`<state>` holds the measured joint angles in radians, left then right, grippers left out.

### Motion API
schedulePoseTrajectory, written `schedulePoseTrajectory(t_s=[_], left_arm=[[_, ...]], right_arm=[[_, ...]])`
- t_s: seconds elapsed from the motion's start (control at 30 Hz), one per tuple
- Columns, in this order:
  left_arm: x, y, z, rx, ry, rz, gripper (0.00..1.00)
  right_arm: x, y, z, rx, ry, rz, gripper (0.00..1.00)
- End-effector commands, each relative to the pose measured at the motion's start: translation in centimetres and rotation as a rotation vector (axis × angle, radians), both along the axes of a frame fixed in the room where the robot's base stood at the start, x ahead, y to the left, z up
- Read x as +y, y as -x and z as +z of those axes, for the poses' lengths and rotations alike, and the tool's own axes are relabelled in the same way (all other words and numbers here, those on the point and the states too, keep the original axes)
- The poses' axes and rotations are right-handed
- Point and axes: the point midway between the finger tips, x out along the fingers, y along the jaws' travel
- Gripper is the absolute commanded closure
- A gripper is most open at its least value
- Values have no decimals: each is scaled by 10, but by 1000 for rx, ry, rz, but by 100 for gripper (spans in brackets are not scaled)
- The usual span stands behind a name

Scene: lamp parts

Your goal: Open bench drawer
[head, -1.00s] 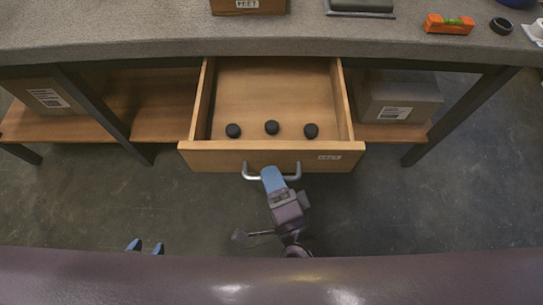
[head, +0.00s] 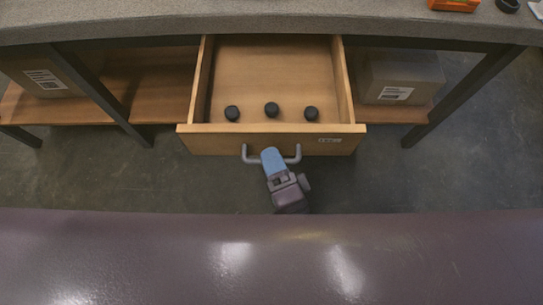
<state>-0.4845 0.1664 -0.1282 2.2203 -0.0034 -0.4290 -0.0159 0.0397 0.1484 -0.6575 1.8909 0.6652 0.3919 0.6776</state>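The bench drawer (head: 272,139) is pulled out from under the grey bench top (head: 150,20), with its wooden inside showing. Three small black round knobs (head: 271,110) lie in a row near its front. The grey metal handle (head: 293,160) is on the drawer's front panel. My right gripper (head: 270,156) is at the middle of the handle, with its blue fingers over the bar. The fingers overlap from above, so I cannot see the gap between them. My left gripper is not in view.
A cardboard box (head: 400,75) stands on the lower shelf (head: 155,95) at right, another box (head: 45,75) at left. Dark bench legs (head: 455,95) flank the drawer. An orange level (head: 455,4) and a black ring (head: 508,4) lie on the bench top.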

Motion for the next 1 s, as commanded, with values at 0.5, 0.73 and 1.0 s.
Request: schedulePoseTrajectory(t_s=[0.5, 0.73, 1.0], left_arm=[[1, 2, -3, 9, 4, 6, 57], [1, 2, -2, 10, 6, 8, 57], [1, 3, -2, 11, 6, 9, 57]], right_arm=[[-30, 70, -13, 2, 3, 1, 64], [-39, 93, -18, 1, 2, 1, 64], [-41, 98, -18, 0, 0, 0, 64]])
